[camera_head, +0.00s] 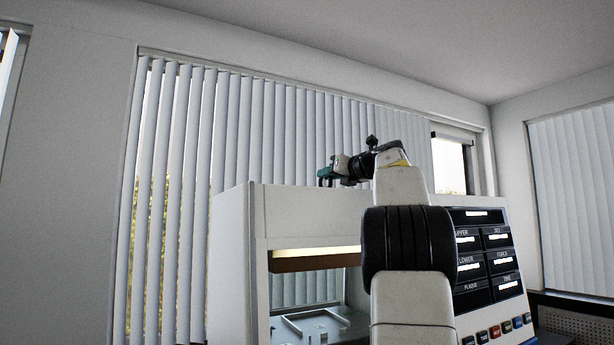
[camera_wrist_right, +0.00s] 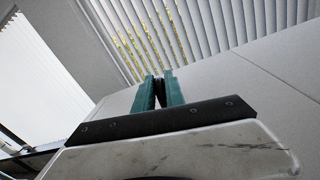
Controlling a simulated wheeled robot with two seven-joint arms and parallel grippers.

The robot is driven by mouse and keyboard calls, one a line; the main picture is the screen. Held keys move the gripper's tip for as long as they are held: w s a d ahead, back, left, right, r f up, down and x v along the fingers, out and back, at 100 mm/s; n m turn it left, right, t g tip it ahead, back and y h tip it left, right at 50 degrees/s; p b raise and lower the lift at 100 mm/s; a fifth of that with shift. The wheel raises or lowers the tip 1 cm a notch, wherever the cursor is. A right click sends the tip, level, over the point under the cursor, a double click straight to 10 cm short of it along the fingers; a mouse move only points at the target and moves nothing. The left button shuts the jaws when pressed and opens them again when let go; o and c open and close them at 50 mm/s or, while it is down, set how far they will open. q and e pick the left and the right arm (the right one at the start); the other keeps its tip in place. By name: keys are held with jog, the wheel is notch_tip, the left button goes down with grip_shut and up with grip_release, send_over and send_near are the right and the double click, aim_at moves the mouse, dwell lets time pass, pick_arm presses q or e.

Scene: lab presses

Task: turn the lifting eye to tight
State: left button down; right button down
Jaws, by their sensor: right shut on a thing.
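My right gripper (camera_head: 326,177) is at the top of the white press (camera_head: 232,235), with its green fingers low over the top's edge. In the right wrist view, the two green fingers of my right gripper (camera_wrist_right: 160,82) are close together, shut on a small dark thing (camera_wrist_right: 159,92) that I take to be the lifting eye. Only a narrow part of it shows between the fingers, so its shape and how far it is turned cannot be told. In the head view the lifting eye cannot be made out. My left gripper is in neither view.
The press has a lit open chamber with a grey plate (camera_head: 318,325) low inside and a dark control panel (camera_head: 486,255) at right. My right arm covers part of its front. Window blinds (camera_head: 180,200) stand behind. The press's white top (camera_wrist_right: 235,80) looks bare beside the fingers.

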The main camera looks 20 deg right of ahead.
jog(key=shift+a+h, duration=0.2)
jog(key=shift+h, duration=0.1)
jog(key=shift+a+m+h, duration=0.2)
jog(key=shift+m+h, duration=1.1)
jog(key=shift+h, duration=0.6)
jog(key=shift+a+m+h, duration=0.15)
jog(key=shift+m+h, duration=1.15)
jog(key=shift+h, duration=0.6)
jog(key=shift+m+g+h, duration=0.5)
jog(key=shift+m+h, duration=0.7)
jog(key=shift+h, duration=0.6)
jog(key=shift+w+m+g+h, duration=0.1)
jog(key=shift+m+g+h, duration=0.2)
jog(key=shift+m+h, duration=0.35)
jog(key=c, duration=1.5)
grip_release()
jog(key=shift+f, duration=0.1)
jog(key=shift+o, duration=0.2)
